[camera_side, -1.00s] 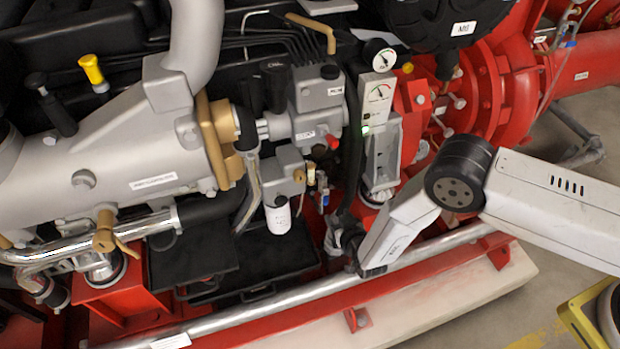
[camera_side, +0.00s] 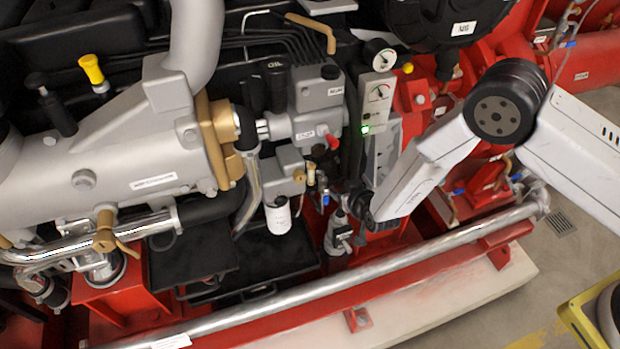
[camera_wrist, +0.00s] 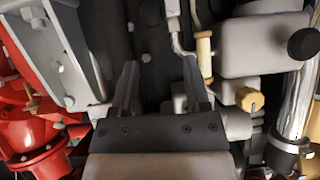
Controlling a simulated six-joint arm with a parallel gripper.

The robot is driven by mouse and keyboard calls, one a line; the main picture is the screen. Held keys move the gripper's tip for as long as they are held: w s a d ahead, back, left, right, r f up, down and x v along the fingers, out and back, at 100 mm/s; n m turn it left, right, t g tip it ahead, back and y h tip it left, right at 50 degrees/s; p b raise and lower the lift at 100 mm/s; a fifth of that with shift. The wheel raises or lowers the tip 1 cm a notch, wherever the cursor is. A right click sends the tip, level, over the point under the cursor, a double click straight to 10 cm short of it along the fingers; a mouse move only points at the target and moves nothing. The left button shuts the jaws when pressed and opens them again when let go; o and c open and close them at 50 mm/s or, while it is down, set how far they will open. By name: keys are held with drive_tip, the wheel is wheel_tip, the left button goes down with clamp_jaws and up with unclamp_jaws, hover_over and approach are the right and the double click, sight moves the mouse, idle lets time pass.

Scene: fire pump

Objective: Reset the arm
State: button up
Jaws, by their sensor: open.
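My gripper (camera_wrist: 158,75) shows in the wrist view with its two dark fingers apart and nothing between them. It points into the machinery, over a dark gap. In the side view, my arm reaches in from the right, and its wrist is low in front of the engine, near the gauge panel (camera_side: 379,98). The fingertips cannot be made out clearly there. Whether they touch anything cannot be told.
The red fire pump (camera_side: 500,55) stands behind my arm. A silver rail pipe (camera_side: 290,300) runs along the front. A white-bodied filter (camera_side: 279,217) and a brass valve fitting (camera_wrist: 249,99) are close by. Open floor (camera_side: 575,245) lies at the right.

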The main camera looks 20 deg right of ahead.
drive_tip(key=s+d+r+g, duration=0.4)
drive_tip(key=d+r, duration=0.6)
drive_tip(key=r, duration=0.4)
drive_tip(key=s+d+r+g, duration=0.2)
drive_tip(key=s+d+r, duration=0.2)
drive_tip(key=s, duration=0.5)
drive_tip(key=s+d+r+g, duration=0.2)
drive_tip(key=s+d+r, duration=0.2)
drive_tip(key=s+d, duration=0.3)
drive_tip(key=shift+s+d+r+g+h, duration=0.2)
drive_tip(key=shift+s+r+g+h, duration=0.15)
drive_tip(key=shift+s, duration=0.75)
